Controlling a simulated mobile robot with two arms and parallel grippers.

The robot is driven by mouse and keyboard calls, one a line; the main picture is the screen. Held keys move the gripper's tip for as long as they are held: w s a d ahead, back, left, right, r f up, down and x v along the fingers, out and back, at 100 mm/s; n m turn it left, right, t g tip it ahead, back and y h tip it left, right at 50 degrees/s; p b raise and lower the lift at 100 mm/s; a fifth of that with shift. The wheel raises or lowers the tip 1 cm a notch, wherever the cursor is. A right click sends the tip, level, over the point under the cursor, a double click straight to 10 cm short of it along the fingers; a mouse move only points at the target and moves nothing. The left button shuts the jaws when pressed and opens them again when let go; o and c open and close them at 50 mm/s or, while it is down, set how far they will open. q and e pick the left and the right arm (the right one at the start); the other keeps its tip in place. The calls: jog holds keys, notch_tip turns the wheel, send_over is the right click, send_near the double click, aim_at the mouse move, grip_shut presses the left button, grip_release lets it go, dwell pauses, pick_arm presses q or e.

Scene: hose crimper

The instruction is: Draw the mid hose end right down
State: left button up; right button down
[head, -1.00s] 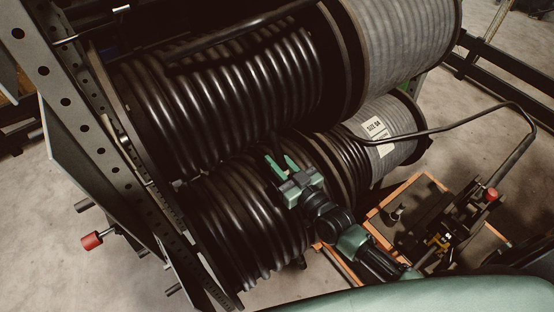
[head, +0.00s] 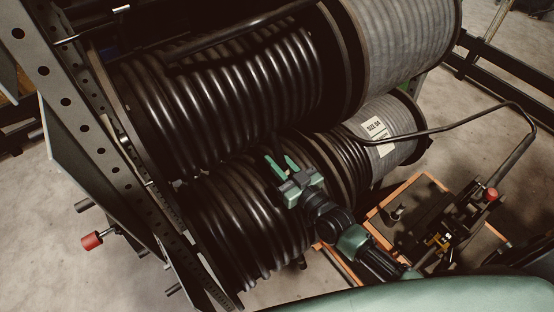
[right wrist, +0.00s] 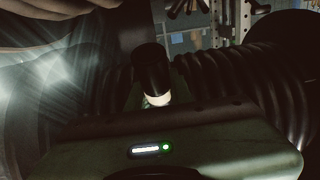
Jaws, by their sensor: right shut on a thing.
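My right gripper (head: 281,164) is at the front of the lower reel of black hose (head: 240,222), near the flange on the reel's right side. Its green fingers are shut on the hose end. In the right wrist view the hose end (right wrist: 152,72) is a short black cylinder with a pale tip, standing just beyond the green gripper body (right wrist: 160,140). In the head view the hose end is too dark to make out between the fingers. My left gripper is not in view.
A larger black hose reel (head: 220,95) sits above. A grey hose reel (head: 405,40) and a labelled grey reel (head: 400,130) are to the right. An orange-framed machine (head: 425,225) with a red knob stands at lower right. A perforated steel upright (head: 85,120) is at left.

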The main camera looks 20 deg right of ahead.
jog(key=s+f+b, duration=0.1)
jog(key=f, duration=0.2)
jog(key=s+d+f+b, duration=0.1)
jog(key=s+f+b, duration=0.1)
jog(key=f, duration=0.1)
jog(key=s+f+b, duration=0.1)
jog(key=f+b, duration=0.1)
jog(key=f, duration=0.1)
jog(key=shift+s+d+f, duration=0.1)
jog(key=shift+s+d, duration=0.15)
jog(key=shift+d, duration=0.15)
jog(key=shift+w+r, duration=0.1)
jog(key=shift+r, duration=0.4)
jog(key=c, duration=1.3)
grip_release()
jog(key=shift+w, duration=0.1)
jog(key=shift+o, duration=0.2)
jog(key=shift+a, duration=0.2)
jog(key=shift+f, duration=0.1)
jog(key=shift+s+d+f, duration=0.1)
jog(key=shift+s+d, duration=0.05)
jog(key=shift+s, duration=0.2)
jog(key=b+v, duration=0.1)
jog(key=v, duration=0.6)
jog(key=shift+b, duration=0.35)
